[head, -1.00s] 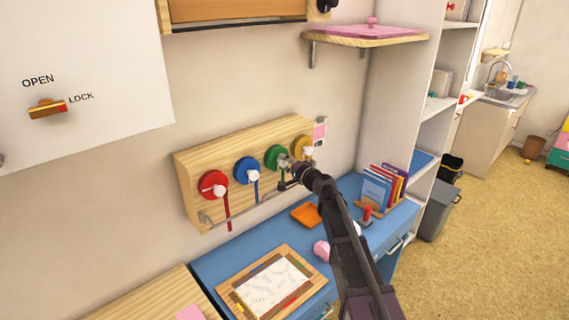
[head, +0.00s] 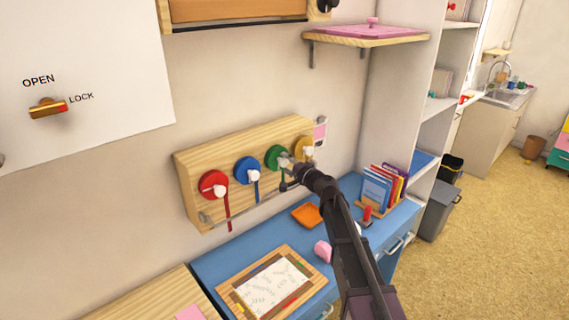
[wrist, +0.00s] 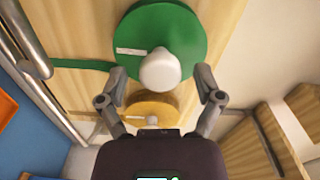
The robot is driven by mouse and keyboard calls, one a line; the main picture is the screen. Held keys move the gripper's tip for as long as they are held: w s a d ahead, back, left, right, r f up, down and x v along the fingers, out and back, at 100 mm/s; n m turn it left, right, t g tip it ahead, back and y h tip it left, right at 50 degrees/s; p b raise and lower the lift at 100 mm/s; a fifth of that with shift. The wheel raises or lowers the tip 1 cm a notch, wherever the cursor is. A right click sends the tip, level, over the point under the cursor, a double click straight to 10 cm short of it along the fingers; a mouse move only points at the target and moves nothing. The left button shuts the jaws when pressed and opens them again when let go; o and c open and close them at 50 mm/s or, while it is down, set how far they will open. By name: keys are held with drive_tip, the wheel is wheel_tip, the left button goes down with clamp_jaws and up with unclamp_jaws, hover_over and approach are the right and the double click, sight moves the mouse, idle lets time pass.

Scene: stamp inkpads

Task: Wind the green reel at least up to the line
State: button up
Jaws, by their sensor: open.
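The green reel (head: 275,157) is mounted on a wooden board (head: 192,185) on the wall, between the blue and yellow reels. In the wrist view the green reel (wrist: 190,50) fills the top middle, with a white knob (wrist: 160,70) near its lower edge and a green ribbon (wrist: 82,64) running left from it. My gripper (wrist: 163,82) is open, its two fingers on either side of the knob, with gaps showing on both sides. In the head view my gripper (head: 287,176) is in front of the reel and hides part of it. I cannot make out the line.
Red (head: 212,184), blue (head: 246,170) and yellow (head: 303,146) reels share the board. A metal rail (wrist: 42,100) runs along the board's lower edge. Below is a blue desk (head: 222,268) with an orange tray (head: 306,214), a pink object (head: 322,250) and books (head: 378,190).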

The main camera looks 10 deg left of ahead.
drive_tip(key=v, duration=1.1)
drive_tip(key=shift+s+d, duration=0.1)
drive_tip(key=s+d+f+n+g+h, duration=0.65)
drive_tip(key=s+d+f, duration=0.35)
drive_tip(key=s+f, duration=0.3)
drive_tip(key=s+d+f+g+h, duration=0.2)
drive_tip(key=s+d+h, duration=0.2)
drive_tip(key=d, duration=0.3)
drive_tip(key=s+d+f+g+h, duration=0.2)
drive_tip(key=s+d+f+h, duration=0.1)
drive_tip(key=s+d, duration=0.4)
drive_tip(key=shift+s+d+f+m+h, duration=0.3)
drive_tip(key=shift+d+m+h, duration=0.05)
drive_tip(key=shift+d, duration=0.35)
drive_tip(key=shift+g, duration=0.25)
